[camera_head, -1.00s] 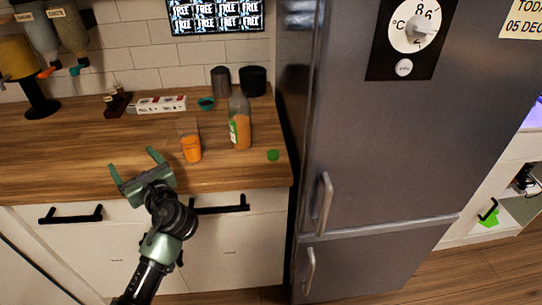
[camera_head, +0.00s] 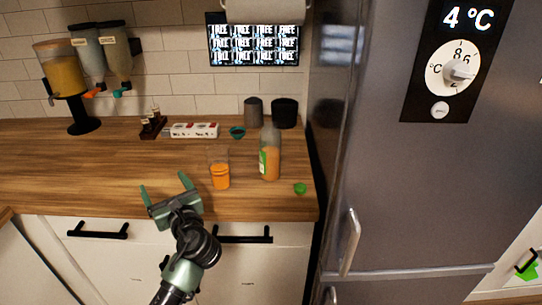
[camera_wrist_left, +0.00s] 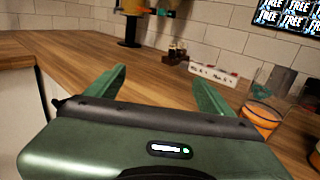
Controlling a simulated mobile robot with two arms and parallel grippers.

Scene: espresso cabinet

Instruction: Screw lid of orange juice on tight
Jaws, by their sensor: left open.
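The orange juice bottle (camera_head: 270,155) stands upright on the wooden counter, without a lid on its neck. The green lid (camera_head: 300,188) lies on the counter to the right of the bottle, near the front edge. A glass of orange juice (camera_head: 220,175) stands just left of the bottle. My left gripper (camera_head: 164,186) is open and empty at the counter's front edge, left of the glass. In the left wrist view its two green fingers (camera_wrist_left: 158,88) are spread with nothing between them. The glass shows at the right there (camera_wrist_left: 260,115). My right gripper is in neither view.
A grey fridge (camera_head: 400,190) stands right of the counter. Behind are a white-and-red box (camera_head: 194,130), a small teal bowl (camera_head: 237,132), dark canisters (camera_head: 285,113) and dispensers (camera_head: 62,78). The wooden counter (camera_head: 90,170) is clear at the left.

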